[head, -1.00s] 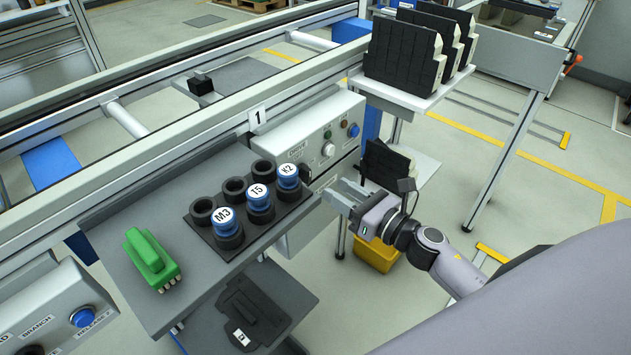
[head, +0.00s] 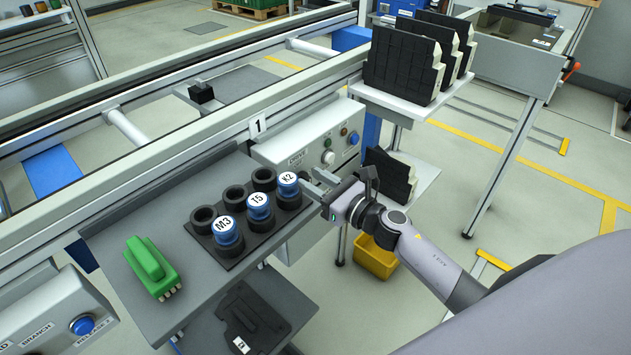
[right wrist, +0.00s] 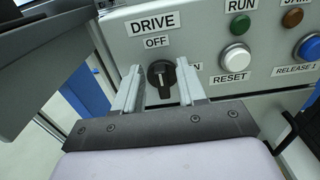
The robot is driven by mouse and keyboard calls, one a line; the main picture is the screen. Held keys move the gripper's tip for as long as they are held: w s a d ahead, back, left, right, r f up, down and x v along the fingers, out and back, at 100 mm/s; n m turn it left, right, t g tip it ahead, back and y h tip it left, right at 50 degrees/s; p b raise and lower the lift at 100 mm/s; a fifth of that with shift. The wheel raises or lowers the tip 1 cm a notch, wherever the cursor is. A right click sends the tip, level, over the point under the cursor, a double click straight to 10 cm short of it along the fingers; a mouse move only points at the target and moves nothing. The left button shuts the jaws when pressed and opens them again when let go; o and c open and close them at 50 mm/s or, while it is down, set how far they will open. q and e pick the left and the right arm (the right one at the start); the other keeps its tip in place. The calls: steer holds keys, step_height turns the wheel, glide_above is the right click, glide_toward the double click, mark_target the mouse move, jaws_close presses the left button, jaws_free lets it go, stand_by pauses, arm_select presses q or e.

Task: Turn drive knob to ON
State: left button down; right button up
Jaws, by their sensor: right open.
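The drive knob (right wrist: 162,78) is black and sits on the front of a grey control box (right wrist: 205,30), under the labels DRIVE and OFF. Its grip stands roughly upright below the OFF label. The ON label at its right is partly hidden by a finger. My right gripper (right wrist: 159,82) is open, with one finger on each side of the knob; I cannot tell whether they touch it. In the head view my right gripper (head: 318,183) is at the box's front, and the knob cannot be made out there. My left gripper is not in view.
A white RESET button (right wrist: 235,57) and a blue release button (right wrist: 309,47) are right of the knob. A grey shelf (head: 190,250) holds a black holder with blue-capped pieces, K2 (head: 288,180) being close to my gripper. Black-and-white blocks (head: 402,62) stand on a shelf behind.

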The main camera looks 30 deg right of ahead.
jaws_close()
steer(key=shift+m, duration=0.4)
steer(key=m, duration=0.4)
steer(key=shift+w+d+f, duration=0.1)
steer(key=shift+w+d, duration=0.05)
steer(key=shift+d, duration=0.2)
steer(key=m, duration=0.5)
steer(key=shift+w+d+f, duration=0.1)
steer(key=shift+d+f, duration=0.1)
steer(key=shift+d, duration=0.05)
steer(key=shift+d+f+m+p, duration=0.1)
steer(key=shift+f+m+p, duration=0.15)
steer(key=shift+m, duration=1.1)
steer(key=shift+d+f+m+p, duration=0.1)
steer(key=shift+f+m+p, duration=0.15)
steer(key=shift+m, duration=1.15)
steer(key=shift+f+m+p, duration=0.15)
steer(key=shift+m+p, duration=0.15)
steer(key=shift+m, duration=1.05)
